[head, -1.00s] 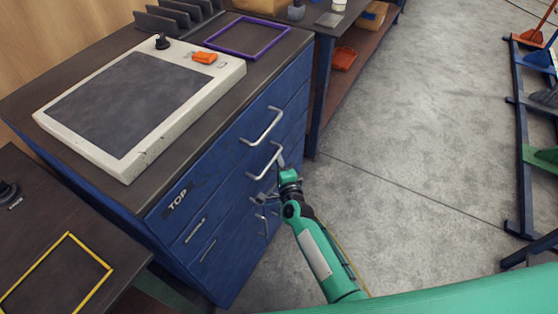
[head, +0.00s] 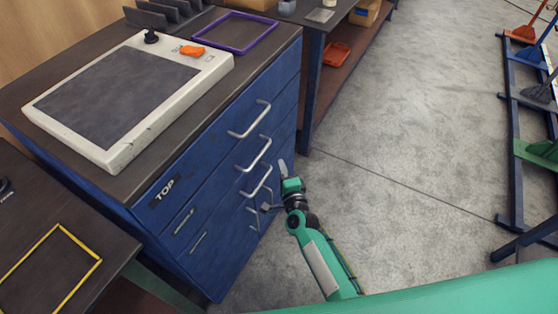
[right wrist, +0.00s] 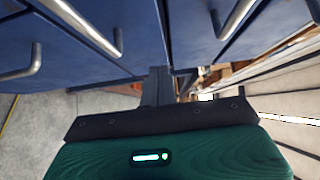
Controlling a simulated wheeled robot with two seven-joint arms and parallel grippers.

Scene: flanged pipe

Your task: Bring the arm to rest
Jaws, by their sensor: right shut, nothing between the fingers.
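My right gripper (head: 283,167) is shut and empty, in front of the blue drawer cabinet (head: 215,262) near its right edge in the head view. It is beside the drawer handles, with no handle between its fingers. The right wrist view shows the closed fingers (right wrist: 158,85) pointing at the cabinet, with a bar handle (right wrist: 85,30) on the left and another handle (right wrist: 238,18) on the right. The drawers look shut. My left gripper is not in view.
The cabinet top holds a pale framed panel (head: 120,95) with an orange part (head: 192,50), and a purple frame (head: 237,32). A table with a yellow outline (head: 50,270) is at lower left. A rack (head: 513,150) stands at right. Open floor (head: 400,140) lies between.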

